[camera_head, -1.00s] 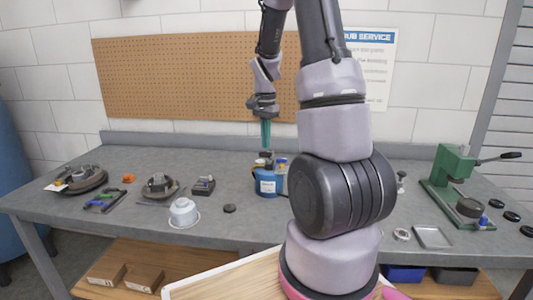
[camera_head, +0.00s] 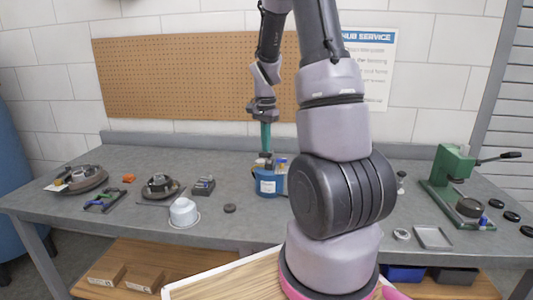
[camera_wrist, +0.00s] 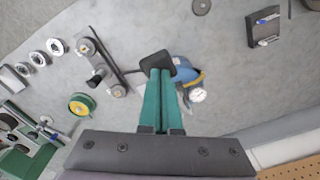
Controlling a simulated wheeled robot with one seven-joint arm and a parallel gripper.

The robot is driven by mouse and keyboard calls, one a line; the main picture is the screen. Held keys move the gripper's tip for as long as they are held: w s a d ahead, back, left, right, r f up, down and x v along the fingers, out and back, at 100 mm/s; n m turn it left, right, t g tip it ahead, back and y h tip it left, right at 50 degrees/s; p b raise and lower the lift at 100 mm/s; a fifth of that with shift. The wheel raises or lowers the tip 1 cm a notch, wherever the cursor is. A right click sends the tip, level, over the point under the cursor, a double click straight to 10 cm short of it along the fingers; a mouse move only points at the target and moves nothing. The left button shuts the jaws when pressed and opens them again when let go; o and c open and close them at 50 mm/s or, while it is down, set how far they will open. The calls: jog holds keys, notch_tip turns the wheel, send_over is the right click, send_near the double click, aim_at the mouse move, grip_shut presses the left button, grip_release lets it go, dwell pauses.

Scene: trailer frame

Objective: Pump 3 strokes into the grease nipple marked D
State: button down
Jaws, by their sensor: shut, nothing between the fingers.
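My gripper (camera_head: 266,148) points down with its green fingers over the blue pot (camera_head: 268,187) at the middle of the bench. In the wrist view my gripper (camera_wrist: 160,78) shows its two fingers side by side, shut, with nothing between them. A dark rounded-square piece (camera_wrist: 158,62) lies at the fingertips; I cannot tell whether they touch it. The blue pot (camera_wrist: 186,72) is beside the fingers, with a yellow band and a white round part near it. A dark bar with metal fittings (camera_wrist: 97,66) lies to the left. I cannot make out a nipple marked D.
A green press (camera_head: 447,170) stands at the right. A shallow tray (camera_head: 432,237) lies near the front edge. A white lidded pot (camera_head: 183,212), hub parts (camera_head: 160,187) and pliers (camera_head: 104,200) lie at the left. The pegboard (camera_head: 180,75) is behind. My arm hides the right-middle of the bench.

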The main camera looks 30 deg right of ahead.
jog(key=shift+s+a+f, duration=0.1)
jog(key=shift+s+f, duration=0.1)
jog(key=shift+f, duration=0.35)
jog(key=shift+s+a+f, duration=0.1)
jog(key=shift+s+f, duration=0.05)
jog(key=shift+f, duration=0.4)
jog(key=shift+s+a+f, duration=0.15)
jog(key=shift+f, duration=1.1)
jog(key=shift+f, duration=1.2)
